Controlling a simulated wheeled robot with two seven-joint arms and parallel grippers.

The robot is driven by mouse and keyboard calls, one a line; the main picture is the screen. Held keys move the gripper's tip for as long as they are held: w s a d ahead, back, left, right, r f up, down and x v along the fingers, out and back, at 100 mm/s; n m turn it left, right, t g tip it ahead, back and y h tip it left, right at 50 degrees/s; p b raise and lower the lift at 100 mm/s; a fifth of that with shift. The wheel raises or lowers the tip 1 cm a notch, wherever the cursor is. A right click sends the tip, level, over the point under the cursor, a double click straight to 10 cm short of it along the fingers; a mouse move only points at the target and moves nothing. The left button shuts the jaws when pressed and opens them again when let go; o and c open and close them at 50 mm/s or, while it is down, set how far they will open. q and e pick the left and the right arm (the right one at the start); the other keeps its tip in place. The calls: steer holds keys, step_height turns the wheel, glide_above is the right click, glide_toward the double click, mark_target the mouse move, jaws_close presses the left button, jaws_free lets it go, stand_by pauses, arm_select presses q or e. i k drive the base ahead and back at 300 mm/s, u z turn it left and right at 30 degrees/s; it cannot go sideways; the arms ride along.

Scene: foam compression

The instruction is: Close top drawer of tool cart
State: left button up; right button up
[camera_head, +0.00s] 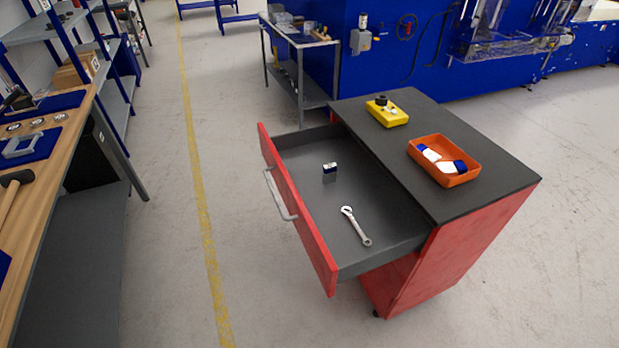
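The red tool cart (465,235) with a dark top stands right of the middle. Its top drawer (290,205) is pulled far out to the left. The drawer has a red front with a grey bar handle (279,194) on its outer face. Inside the drawer lie a wrench (356,226) and a small dark and white box (329,172). Neither of my grippers shows in the head view.
An orange tray (444,160) with blue and white items and a yellow box (387,113) sit on the cart top. A wooden workbench (62,150) runs along the left. A grey side table (300,40) and blue machines (410,60) stand behind. Floor left of the drawer is clear.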

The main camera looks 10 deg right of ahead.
mark_target(396, 227)
steer(key=z, duration=0.05)
steer(key=i, duration=0.9)
steer(key=z, duration=0.5)
